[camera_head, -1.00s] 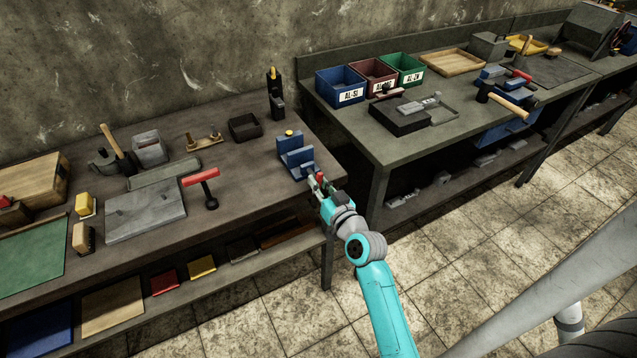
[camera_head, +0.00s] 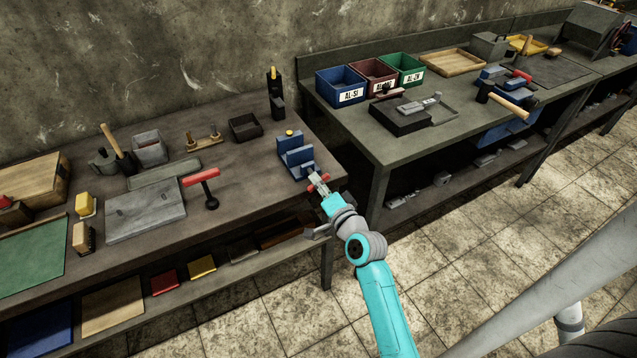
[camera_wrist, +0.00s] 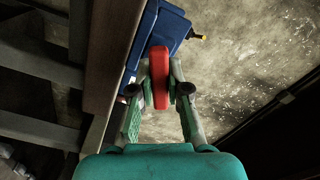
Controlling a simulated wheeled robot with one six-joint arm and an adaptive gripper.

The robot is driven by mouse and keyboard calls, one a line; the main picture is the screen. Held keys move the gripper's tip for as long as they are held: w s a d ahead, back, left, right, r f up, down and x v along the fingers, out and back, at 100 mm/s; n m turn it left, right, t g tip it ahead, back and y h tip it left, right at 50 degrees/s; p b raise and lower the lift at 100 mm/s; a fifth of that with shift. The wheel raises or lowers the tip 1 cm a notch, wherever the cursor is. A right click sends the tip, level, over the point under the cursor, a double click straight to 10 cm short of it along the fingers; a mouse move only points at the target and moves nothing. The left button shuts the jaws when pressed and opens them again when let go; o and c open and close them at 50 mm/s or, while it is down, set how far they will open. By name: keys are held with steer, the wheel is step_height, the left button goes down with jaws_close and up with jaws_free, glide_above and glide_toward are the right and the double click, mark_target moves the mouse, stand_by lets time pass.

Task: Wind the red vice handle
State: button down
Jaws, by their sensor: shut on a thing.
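The blue vice (camera_head: 295,157) stands at the right front corner of the left workbench (camera_head: 245,180), and its blue body also shows at the top of the wrist view (camera_wrist: 170,28). Its red handle (camera_wrist: 160,78) lies lengthwise between my fingers in the wrist view. In the head view the handle (camera_head: 318,182) is a small red bar at the bench edge, partly covered by my gripper (camera_head: 321,187). My gripper is shut on the red handle, with a finger on each side of it (camera_wrist: 160,88).
A black tray (camera_head: 245,126) and a dark stand (camera_head: 275,100) are behind. The second bench (camera_head: 390,150) stands close on the right. Open floor lies in front.

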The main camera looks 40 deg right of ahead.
steer(key=m, duration=0.4)
steer(key=shift+m, duration=0.4)
stand_by(0.4)
steer(key=c, duration=1.1)
jaws_free()
steer(key=v, duration=1.2)
